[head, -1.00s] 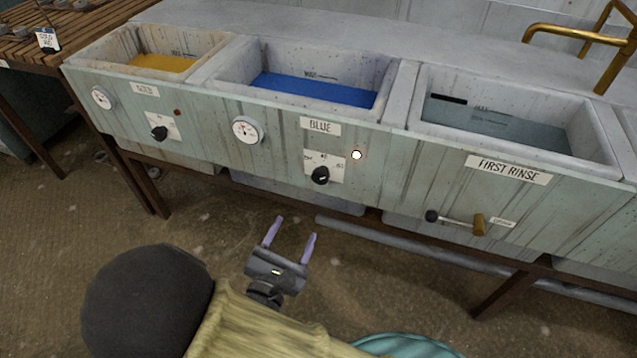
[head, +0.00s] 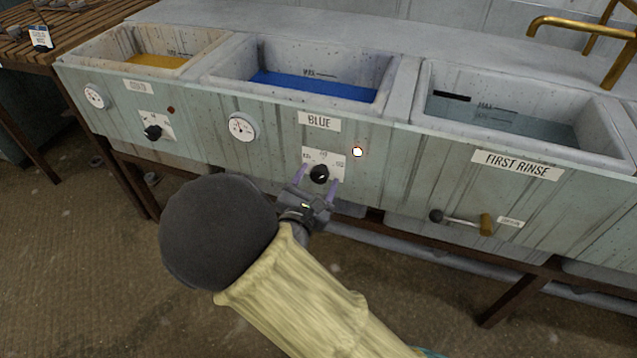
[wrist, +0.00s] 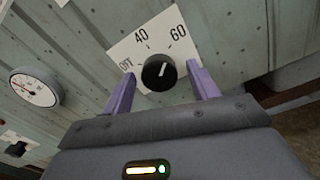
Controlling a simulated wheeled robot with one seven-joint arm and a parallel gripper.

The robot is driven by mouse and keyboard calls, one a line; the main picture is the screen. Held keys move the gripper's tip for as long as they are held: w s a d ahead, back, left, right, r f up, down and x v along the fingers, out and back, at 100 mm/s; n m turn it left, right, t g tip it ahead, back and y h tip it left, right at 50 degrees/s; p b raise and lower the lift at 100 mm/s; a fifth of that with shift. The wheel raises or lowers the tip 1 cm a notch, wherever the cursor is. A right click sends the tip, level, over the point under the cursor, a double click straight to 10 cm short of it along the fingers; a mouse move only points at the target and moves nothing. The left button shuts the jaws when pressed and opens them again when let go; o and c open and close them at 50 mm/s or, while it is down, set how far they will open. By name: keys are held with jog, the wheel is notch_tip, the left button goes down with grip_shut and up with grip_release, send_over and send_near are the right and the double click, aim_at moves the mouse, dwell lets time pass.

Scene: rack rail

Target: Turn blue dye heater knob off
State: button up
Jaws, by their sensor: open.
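The blue dye heater knob (head: 319,174) is a black round knob on a white dial plate (head: 336,158) below the BLUE label (head: 320,122). In the wrist view the knob (wrist: 159,73) has a white pointer line aimed up and slightly right, between the 40 and 60 marks; OFF is at the plate's left. My gripper (head: 317,180) is open, its two purple fingers on either side of the knob in the picture. In the wrist view the fingers (wrist: 163,80) flank the knob with gaps; I cannot tell whether they reach its depth.
A gauge (head: 242,127) is left of the knob. The yellow vat's knob (head: 153,132) is farther left. A first rinse lever (head: 462,221) sticks out at the right. The blue vat (head: 390,92) is above the panel.

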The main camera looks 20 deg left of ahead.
jog(key=shift+w, duration=0.1)
jog(key=c, duration=1)
jog(key=shift+d, duration=0.1)
jog(key=shift+r, duration=0.1)
